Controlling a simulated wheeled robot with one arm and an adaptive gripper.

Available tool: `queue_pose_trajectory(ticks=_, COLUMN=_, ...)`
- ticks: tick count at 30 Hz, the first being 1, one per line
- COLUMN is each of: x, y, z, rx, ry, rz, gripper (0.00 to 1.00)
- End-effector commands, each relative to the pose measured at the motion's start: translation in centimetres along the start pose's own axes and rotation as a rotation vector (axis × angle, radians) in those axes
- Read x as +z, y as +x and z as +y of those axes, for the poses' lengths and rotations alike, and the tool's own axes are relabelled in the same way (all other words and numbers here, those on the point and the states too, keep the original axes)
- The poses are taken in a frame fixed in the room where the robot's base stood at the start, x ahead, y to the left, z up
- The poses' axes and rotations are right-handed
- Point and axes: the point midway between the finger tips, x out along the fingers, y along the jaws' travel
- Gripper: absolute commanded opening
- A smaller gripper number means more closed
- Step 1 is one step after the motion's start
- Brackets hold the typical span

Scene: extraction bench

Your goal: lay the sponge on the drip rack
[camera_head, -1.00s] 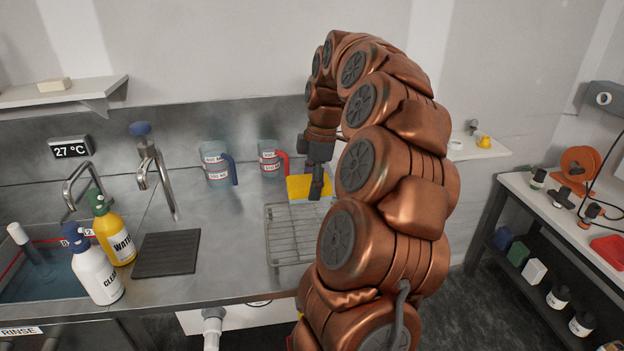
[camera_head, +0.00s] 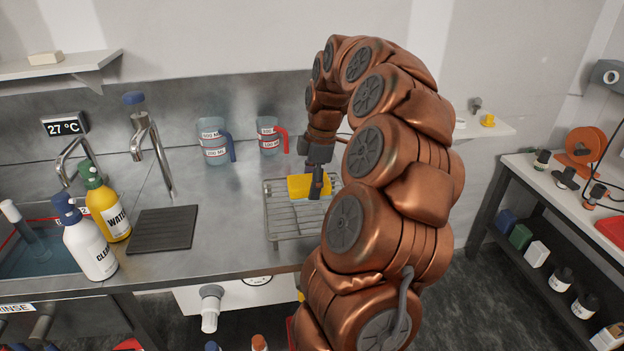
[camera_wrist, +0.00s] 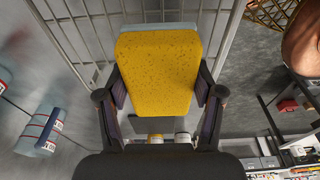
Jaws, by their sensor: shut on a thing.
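The yellow sponge (camera_head: 309,186) is held in my gripper (camera_head: 316,186) over the back part of the drip rack. In the wrist view the sponge (camera_wrist: 158,75) fills the middle, with a pale grey-blue layer along its far edge. My gripper (camera_wrist: 158,100) is shut on it, one dark finger on each side. The wire drip rack (camera_head: 290,219) stands on the steel bench, and its bars (camera_wrist: 92,35) show beyond the sponge in the wrist view. I cannot tell whether the sponge touches the bars. My arm hides the rack's right side in the head view.
Two measuring jugs, one blue-handled (camera_head: 214,143) and one red-handled (camera_head: 268,137), stand behind the rack. A black ridged mat (camera_head: 163,228), a yellow bottle (camera_head: 107,210) and a white bottle (camera_head: 88,245) are left. Bare bench lies between mat and rack.

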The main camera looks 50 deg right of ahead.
Motion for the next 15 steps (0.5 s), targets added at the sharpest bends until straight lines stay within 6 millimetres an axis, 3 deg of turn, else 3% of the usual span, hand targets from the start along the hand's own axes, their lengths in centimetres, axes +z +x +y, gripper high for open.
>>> queue_pose_trajectory(ticks=15, x=0.6, y=3.7, z=-0.1, rx=-0.003, ry=0.0, rz=-0.001, gripper=0.39)
